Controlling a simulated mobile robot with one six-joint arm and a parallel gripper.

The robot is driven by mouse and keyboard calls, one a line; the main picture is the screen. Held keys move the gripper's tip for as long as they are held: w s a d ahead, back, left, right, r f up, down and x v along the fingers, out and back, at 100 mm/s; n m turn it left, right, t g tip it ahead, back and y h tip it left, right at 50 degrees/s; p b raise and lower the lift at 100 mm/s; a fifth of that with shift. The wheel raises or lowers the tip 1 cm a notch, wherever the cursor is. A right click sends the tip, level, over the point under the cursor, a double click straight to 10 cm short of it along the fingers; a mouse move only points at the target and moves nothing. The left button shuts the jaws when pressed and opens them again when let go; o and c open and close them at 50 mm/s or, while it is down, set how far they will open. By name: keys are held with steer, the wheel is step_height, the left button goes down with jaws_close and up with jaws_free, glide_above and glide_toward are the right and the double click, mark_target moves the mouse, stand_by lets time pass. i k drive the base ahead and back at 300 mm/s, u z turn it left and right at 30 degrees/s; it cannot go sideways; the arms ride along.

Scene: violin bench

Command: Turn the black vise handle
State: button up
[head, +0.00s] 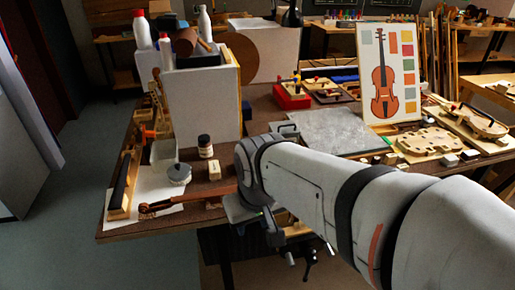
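My arm reaches in from the lower right to the front edge of the bench, and its wrist bends downward there. My gripper (274,238) is small and dark at the end of the wrist, just off the bench's front edge. I cannot make out its fingers or whether they hold anything. Black metal parts (309,260) show below my forearm under the bench edge. They look like the vise handle and its screw, a little right of and below my gripper. My arm hides most of the vise, and I cannot tell whether gripper and handle touch.
The wooden bench (120,228) holds a violin neck (185,200), a dark jar (205,146), a grey stone slab (330,130) and a violin picture board (391,75). A tall pale box (203,105) stands at the back left. The floor (75,205) to the left is clear.

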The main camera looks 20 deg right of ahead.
mark_target(309, 253)
steer(key=z, duration=0.6)
steer(key=k, duration=0.9)
steer(key=z, duration=0.25)
steer(key=i, duration=0.95)
steer(key=u, duration=0.05)
